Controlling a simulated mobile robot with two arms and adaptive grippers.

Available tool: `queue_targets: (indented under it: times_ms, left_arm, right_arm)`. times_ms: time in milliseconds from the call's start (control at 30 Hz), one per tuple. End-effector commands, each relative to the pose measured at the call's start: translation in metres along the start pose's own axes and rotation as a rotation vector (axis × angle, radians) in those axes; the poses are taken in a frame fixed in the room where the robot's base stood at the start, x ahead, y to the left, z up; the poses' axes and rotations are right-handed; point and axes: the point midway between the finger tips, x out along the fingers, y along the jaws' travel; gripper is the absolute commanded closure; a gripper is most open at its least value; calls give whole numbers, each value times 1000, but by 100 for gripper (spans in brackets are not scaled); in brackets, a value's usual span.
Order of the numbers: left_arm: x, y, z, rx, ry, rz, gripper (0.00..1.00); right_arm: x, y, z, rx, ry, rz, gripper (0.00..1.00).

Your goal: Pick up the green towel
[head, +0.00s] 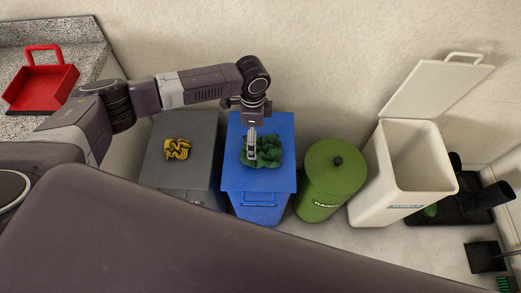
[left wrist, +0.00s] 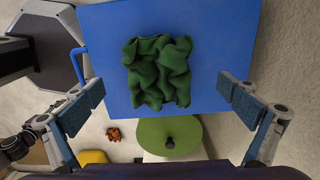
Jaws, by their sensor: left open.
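The green towel (head: 269,153) lies crumpled on the flat top of the blue bin (head: 258,183). In the left wrist view the towel (left wrist: 158,72) sits near the upper middle, on the blue lid (left wrist: 222,35). My left gripper (head: 251,156) points down over the towel in the head view and covers part of it. In the left wrist view my left gripper (left wrist: 168,100) is wide open, with its fingers to either side and nothing between the pads. The height of the fingertips above the towel is hard to tell. My right gripper is not in view.
A grey bin (head: 205,140) with a yellow cloth (head: 177,149) stands left of the blue bin. A round green bin (head: 325,180) and an open white bin (head: 400,195) stand to the right. A red dustpan-like tray (head: 40,88) rests on the counter (head: 85,60). The wall is close behind.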

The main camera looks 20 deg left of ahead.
Motion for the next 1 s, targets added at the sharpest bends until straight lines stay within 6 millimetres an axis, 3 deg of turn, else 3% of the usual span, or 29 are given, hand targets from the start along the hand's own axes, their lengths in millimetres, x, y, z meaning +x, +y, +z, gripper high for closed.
queue_targets:
  times_ms: [500,767,1000]
  left_arm:
    - [66,6,2,1,-1,2,0]
    - [70,6,2,1,1,0,0]
    - [70,6,2,1,1,0,23]
  right_arm:
    - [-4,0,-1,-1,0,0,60]
    - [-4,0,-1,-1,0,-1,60]
    - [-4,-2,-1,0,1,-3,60]
